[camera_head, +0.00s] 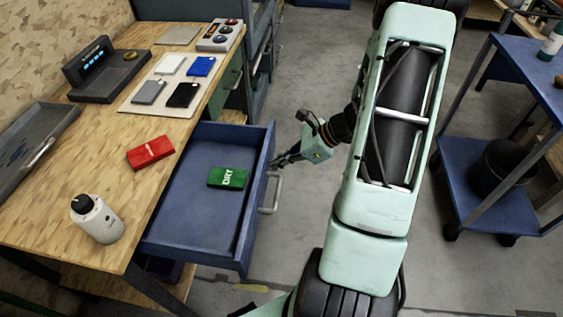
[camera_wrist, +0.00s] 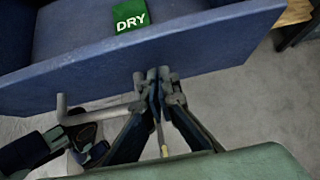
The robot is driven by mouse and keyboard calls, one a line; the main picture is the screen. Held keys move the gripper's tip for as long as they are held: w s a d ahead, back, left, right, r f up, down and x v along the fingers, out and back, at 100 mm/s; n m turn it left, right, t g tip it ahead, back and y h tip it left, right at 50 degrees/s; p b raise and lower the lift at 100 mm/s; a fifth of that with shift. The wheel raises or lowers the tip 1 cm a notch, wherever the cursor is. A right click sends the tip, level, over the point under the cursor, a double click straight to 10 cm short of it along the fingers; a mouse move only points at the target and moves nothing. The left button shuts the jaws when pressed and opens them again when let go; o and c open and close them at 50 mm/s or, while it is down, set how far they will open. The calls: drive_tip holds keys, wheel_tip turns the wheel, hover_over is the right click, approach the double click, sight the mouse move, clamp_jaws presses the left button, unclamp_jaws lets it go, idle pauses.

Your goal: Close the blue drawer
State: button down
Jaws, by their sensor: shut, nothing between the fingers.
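The blue drawer (camera_head: 195,207) stands pulled out from under the wooden workbench, with a green packet marked DRY (camera_head: 228,178) lying inside it. A grey bar handle (camera_head: 272,192) is on its front; in the wrist view the handle (camera_wrist: 95,114) is left of the fingers. My gripper (camera_head: 274,163) is shut and empty at the outer side of the drawer front, near the handle's far end. In the wrist view my gripper (camera_wrist: 155,78) has its tips at the blue drawer front (camera_wrist: 215,50); whether they touch it I cannot tell.
The bench top (camera_head: 60,180) holds a red packet (camera_head: 150,152), a white bottle (camera_head: 97,219) and a board with several small cards (camera_head: 130,97). A blue cart (camera_head: 475,185) stands at the right.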

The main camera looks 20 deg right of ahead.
drive_tip(key=b, duration=0.2)
hover_over(200, 167)
drive_tip(key=shift+s+d, duration=0.15)
drive_tip(key=shift+d, duration=0.1)
drive_tip(key=shift+a+r, duration=0.1)
drive_tip(key=shift+a, duration=0.1)
drive_tip(key=shift+w+a+r, duration=0.1)
drive_tip(key=shift+w, duration=0.1)
